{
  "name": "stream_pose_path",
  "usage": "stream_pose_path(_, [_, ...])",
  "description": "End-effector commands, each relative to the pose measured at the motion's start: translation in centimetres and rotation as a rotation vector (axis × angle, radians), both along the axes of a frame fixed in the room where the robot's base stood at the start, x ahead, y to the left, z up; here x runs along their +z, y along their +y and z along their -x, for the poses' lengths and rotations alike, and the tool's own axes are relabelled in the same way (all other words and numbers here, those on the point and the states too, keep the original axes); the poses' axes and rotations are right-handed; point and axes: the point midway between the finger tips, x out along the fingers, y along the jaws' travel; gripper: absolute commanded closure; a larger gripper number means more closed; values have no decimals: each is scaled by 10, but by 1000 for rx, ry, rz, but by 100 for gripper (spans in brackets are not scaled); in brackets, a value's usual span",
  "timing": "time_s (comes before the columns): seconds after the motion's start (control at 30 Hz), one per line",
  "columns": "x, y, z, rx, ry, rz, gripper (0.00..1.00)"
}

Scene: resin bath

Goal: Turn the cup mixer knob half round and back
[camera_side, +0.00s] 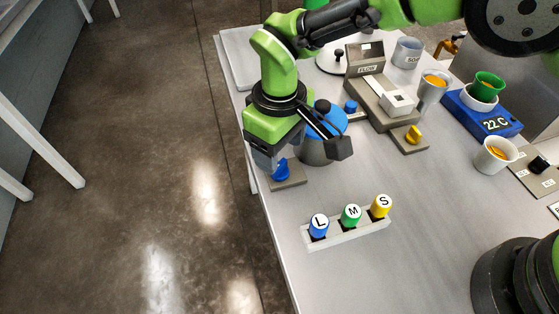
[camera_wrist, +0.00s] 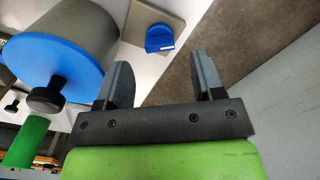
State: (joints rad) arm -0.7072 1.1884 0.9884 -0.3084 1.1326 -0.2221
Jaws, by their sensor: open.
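A blue knob (camera_side: 281,172) sits on a small grey plate (camera_side: 296,180) at the table's left edge, beside a grey drum (camera_side: 322,150) with a blue lid (camera_side: 331,117). In the wrist view the blue knob (camera_wrist: 160,38) has a white mark on its edge and lies beyond the fingertips, roughly between them. My gripper (camera_side: 268,163) is just above and beside the knob, pointing down. In the wrist view my gripper (camera_wrist: 158,65) is open with nothing between its fingers. Contact with the knob is not visible. No label shows which knob is the cup mixer's.
A rack (camera_side: 346,232) holds blue, green and yellow L, M, S pieces in front. A yellow knob (camera_side: 413,134) and another small blue knob (camera_side: 351,106) stand farther back. Cups and a blue 22 C unit (camera_side: 482,113) are at right. The table's left edge is close.

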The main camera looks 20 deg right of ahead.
Motion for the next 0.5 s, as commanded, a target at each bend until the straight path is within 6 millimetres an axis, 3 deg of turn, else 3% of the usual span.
stream_pose_path(0.2, [-36,0,0,0,-1,1,38])
stream_pose_path(0.5, [-49,0,0,0,-2,-2,38])
